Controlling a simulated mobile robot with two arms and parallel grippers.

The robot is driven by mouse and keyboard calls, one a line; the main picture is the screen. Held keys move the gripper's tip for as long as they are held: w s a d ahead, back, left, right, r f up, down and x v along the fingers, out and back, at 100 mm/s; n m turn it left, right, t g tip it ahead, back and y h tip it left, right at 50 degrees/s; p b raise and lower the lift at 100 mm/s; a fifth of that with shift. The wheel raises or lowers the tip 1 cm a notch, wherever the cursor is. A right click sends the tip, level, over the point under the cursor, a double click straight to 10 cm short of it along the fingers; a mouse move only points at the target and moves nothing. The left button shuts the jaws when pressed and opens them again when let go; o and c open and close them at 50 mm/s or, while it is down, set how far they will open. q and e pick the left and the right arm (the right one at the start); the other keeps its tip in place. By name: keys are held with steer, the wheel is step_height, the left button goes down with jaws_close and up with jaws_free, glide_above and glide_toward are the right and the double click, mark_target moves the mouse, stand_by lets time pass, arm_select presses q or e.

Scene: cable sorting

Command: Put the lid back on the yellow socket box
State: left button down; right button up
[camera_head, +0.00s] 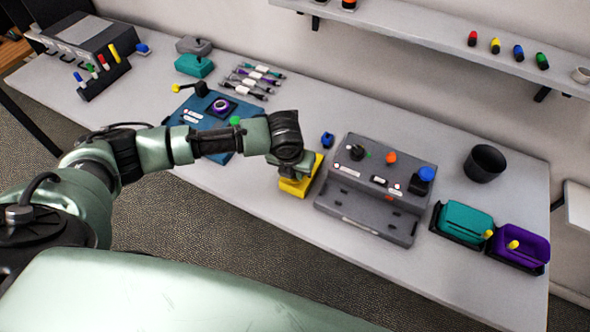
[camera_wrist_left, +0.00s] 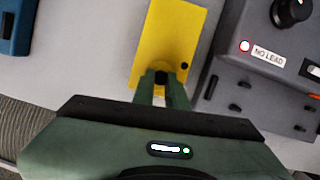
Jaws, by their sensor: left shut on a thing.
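The yellow socket box (camera_head: 300,187) stands on the table left of the grey tester, partly hidden under my left gripper (camera_head: 294,172). In the left wrist view a flat yellow top (camera_wrist_left: 175,35), apparently the lid, lies under the fingertips. My right gripper is in neither view.
The grey tester (camera_head: 375,190) is close on the right. A blue panel (camera_head: 205,115) lies to the left, with bundled cables (camera_head: 255,80) behind. A teal bin (camera_head: 465,222), a purple bin (camera_head: 520,245) and a black cup (camera_head: 484,163) stand at the right.

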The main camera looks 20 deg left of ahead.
arm_select(q)
steer(key=shift+p, duration=0.35)
stand_by(0.6)
stand_by(0.3)
steer(key=c, duration=1.3)
jaws_free()
steer(key=shift+c, duration=0.2)
steer(key=o, duration=0.5)
steer(key=shift+r, duration=0.1)
step_height(320, 180, up, 5)
steer(key=p, duration=0.5)
steer(key=shift+f, duration=0.2)
steer(key=shift+r, duration=1.05)
